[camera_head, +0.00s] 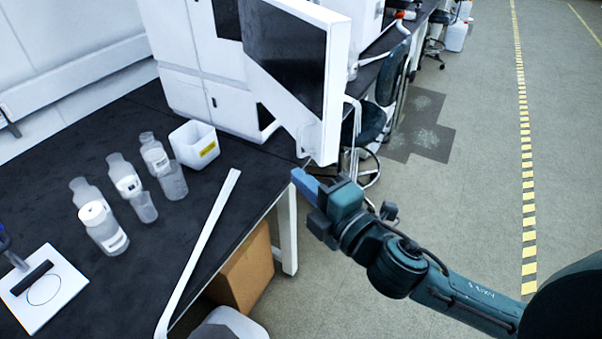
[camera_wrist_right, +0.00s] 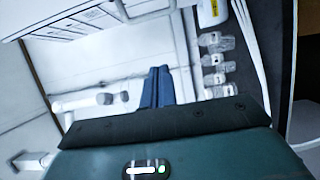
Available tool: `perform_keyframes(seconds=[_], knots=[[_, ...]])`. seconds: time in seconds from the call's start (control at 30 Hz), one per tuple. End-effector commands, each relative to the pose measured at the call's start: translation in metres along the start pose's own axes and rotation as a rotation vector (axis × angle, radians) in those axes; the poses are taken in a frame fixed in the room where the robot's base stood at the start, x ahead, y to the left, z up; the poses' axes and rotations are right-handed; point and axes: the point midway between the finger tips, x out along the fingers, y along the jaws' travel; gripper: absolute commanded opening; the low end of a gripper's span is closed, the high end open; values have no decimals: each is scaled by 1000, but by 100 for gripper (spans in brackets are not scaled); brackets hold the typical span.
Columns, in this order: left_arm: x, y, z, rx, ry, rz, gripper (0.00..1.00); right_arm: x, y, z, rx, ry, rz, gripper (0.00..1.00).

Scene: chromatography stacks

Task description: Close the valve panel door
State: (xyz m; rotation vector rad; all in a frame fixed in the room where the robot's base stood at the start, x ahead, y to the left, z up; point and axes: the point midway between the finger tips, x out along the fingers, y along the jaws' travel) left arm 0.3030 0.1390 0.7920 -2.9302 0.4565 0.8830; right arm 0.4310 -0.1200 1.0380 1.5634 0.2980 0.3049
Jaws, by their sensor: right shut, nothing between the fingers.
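The valve panel door (camera_head: 334,85), a white-edged panel with a dark window, stands swung open from the white instrument stack (camera_head: 205,75). Its lower edge reaches toward the bench's right end. My right gripper (camera_head: 303,180) has its blue fingers together, with nothing between them. The fingertips are just below the door's lower corner in the head view; I cannot tell whether they touch it. The shut blue fingers also show in the right wrist view (camera_wrist_right: 157,88), in front of white surfaces. My left gripper is not in view.
The dark bench (camera_head: 175,225) holds several clear bottles (camera_head: 104,228), a white bin with a yellow label (camera_head: 193,146) and a white plate (camera_head: 42,290). A white strip (camera_head: 200,250) runs along its front. A stool (camera_head: 368,125) stands behind the door. Floor at right is clear.

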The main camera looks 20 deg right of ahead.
Motion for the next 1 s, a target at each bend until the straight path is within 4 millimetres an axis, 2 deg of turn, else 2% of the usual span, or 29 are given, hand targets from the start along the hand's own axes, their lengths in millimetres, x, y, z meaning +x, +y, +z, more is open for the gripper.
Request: perform_keyframes(seconds=[0.13, 0.4, 0.5, 0.63, 1.0], knots=[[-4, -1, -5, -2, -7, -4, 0, 31, 5, 0, 1, -2, 4, 0], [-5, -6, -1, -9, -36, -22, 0, 88, 4, 0, 3, -1, 2, 0], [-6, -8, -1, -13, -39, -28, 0, 78, 0, 18, -1, -2, -4, 0], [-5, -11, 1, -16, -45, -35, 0, 74, 0, 30, 2, -1, -2, 0], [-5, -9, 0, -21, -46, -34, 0, 71, 0, 38, 4, 0, -1, 0]])
